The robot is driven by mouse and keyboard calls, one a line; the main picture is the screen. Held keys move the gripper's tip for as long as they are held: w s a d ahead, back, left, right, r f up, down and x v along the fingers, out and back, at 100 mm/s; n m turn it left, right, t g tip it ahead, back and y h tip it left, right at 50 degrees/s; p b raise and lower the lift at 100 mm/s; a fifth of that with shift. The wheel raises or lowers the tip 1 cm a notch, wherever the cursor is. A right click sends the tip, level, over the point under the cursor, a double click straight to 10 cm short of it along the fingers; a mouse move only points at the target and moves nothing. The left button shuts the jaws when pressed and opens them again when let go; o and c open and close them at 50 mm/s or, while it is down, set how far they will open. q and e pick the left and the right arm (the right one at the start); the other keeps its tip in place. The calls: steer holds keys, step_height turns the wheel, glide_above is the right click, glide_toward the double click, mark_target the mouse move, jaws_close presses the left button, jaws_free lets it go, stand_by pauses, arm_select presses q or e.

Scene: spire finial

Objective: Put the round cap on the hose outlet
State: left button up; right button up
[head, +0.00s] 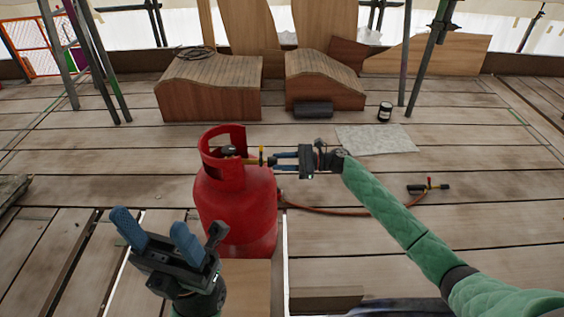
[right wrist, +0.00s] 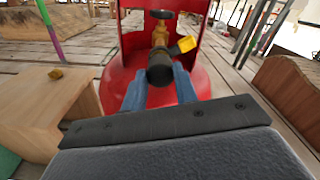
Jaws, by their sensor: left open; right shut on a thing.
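The red gas cylinder (head: 236,210) stands upright with a brass valve (right wrist: 161,37) and black handwheel (right wrist: 161,14) inside its collar. My right gripper (head: 273,159) is at the collar opening, its blue fingers shut on a dark round cap (right wrist: 160,68). In the right wrist view the cap is in front of the valve, roughly in line with it, and covers the outlet's end. I cannot tell whether they touch. A yellow lever (right wrist: 187,44) sticks out beside the valve. My left gripper (head: 152,226) is open and empty, at the lower left, apart from the cylinder.
An orange hose (head: 330,211) runs from behind the cylinder to a torch-like fitting (head: 430,187) on the planks. A black can (head: 385,112) and grey sheet (head: 376,139) lie beyond.

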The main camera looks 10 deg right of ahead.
steer(key=shift+r+p, duration=0.15)
steer(key=shift+p, duration=0.3)
steer(key=shift+p, duration=0.65)
stand_by(1.8)
steer(key=shift+a, duration=0.5)
steer(key=o, duration=1)
steer(key=shift+w, duration=0.1)
